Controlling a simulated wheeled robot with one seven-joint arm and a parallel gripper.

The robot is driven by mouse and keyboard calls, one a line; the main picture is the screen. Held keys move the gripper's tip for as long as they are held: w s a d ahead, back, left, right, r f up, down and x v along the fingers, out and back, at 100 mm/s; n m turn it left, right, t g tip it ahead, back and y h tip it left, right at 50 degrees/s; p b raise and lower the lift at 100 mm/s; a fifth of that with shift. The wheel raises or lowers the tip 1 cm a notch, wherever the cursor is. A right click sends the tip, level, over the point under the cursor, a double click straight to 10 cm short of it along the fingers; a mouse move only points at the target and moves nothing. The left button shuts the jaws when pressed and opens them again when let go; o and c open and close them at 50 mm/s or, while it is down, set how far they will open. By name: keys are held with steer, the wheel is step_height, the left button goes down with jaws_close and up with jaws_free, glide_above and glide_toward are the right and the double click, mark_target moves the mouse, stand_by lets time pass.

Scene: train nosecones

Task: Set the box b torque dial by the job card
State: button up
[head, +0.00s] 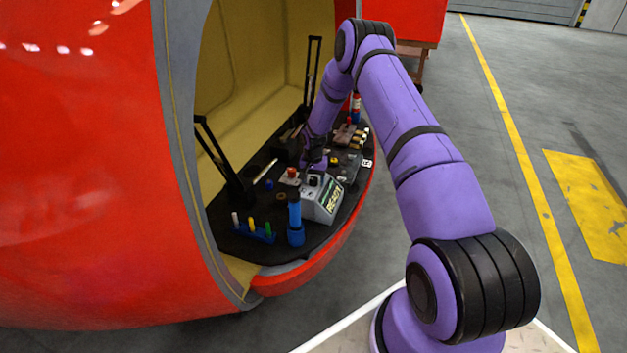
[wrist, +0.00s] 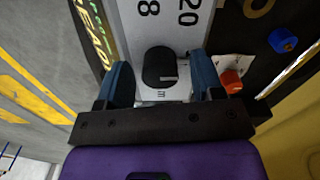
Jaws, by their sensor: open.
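A grey box (head: 322,204) with a lit panel reading "READY" stands on the black shelf inside the red nosecone. In the wrist view its pale top (wrist: 190,35) carries the printed numbers 8 and 20. A black dial (wrist: 160,67) sits on that top. My gripper (wrist: 162,75) is open, with one blue finger on each side of the dial; I cannot tell whether they touch it. No box letter is legible, and I cannot identify a job card.
A red knob (wrist: 231,81) on a white plate and a blue knob (wrist: 283,40) lie right of the box in the wrist view. A blue cylinder (head: 295,222) stands close beside the box. Black struts (head: 222,160) rise from the shelf (head: 290,252).

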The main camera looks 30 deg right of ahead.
steer(key=shift+f, duration=0.15)
steer(key=shift+c, duration=0.2)
steer(key=c, duration=0.9)
steer(key=shift+n, duration=0.3)
steer(key=n, duration=0.4)
steer(key=shift+n, duration=2)
